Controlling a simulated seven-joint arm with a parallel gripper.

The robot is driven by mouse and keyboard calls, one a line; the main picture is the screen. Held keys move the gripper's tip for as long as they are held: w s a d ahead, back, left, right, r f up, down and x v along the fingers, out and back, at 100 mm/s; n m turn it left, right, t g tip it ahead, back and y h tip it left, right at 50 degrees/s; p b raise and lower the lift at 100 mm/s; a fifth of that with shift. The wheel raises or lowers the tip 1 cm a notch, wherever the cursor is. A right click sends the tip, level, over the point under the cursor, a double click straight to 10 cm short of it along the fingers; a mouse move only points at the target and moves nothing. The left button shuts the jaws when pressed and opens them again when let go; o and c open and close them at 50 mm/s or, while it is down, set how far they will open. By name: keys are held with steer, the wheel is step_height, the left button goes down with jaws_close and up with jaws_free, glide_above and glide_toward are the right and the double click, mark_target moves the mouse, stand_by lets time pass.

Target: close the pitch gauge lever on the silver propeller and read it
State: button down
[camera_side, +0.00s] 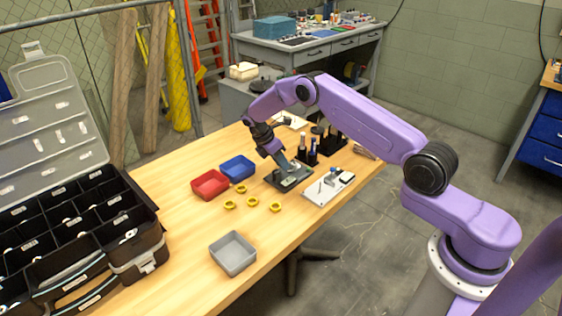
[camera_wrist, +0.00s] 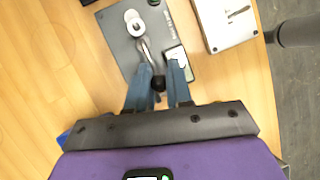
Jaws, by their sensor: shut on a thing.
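The pitch gauge (camera_side: 272,180) has a dark grey base on the table under my gripper. It also shows in the wrist view (camera_wrist: 118,38), with printed lettering along its right side. A silver rounded piece (camera_wrist: 134,22), perhaps the propeller, sits on the base. A silver lever (camera_wrist: 147,52) runs from near it to a black knob (camera_wrist: 158,83). My gripper (camera_wrist: 160,74) has its blue fingers on either side of the knob and is shut on the lever's knob end. A small readout (camera_wrist: 178,58) is partly hidden by the right finger, and I cannot read it. In the side view my gripper (camera_side: 283,163) points down at the gauge.
A white board (camera_side: 328,187) lies right of the gauge. Dark holders with bottles (camera_side: 313,152) stand behind it. A red bin (camera_side: 210,185), a blue bin (camera_side: 237,168), several yellow rings (camera_side: 252,201) and a grey tray (camera_side: 233,253) lie left and front. A black organizer case (camera_side: 75,235) stands left.

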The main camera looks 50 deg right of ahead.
steer(key=h, duration=0.1)
steer(key=a+h, duration=0.1)
steer(key=h, duration=0.2)
steer(key=shift+a+r+m, duration=0.25)
steer(key=shift+m, duration=0.05)
steer(key=c, duration=1.1)
jaws_free()
steer(key=shift+o, duration=0.2)
steer(key=v, duration=1.2)
steer(key=shift+w, duration=0.1)
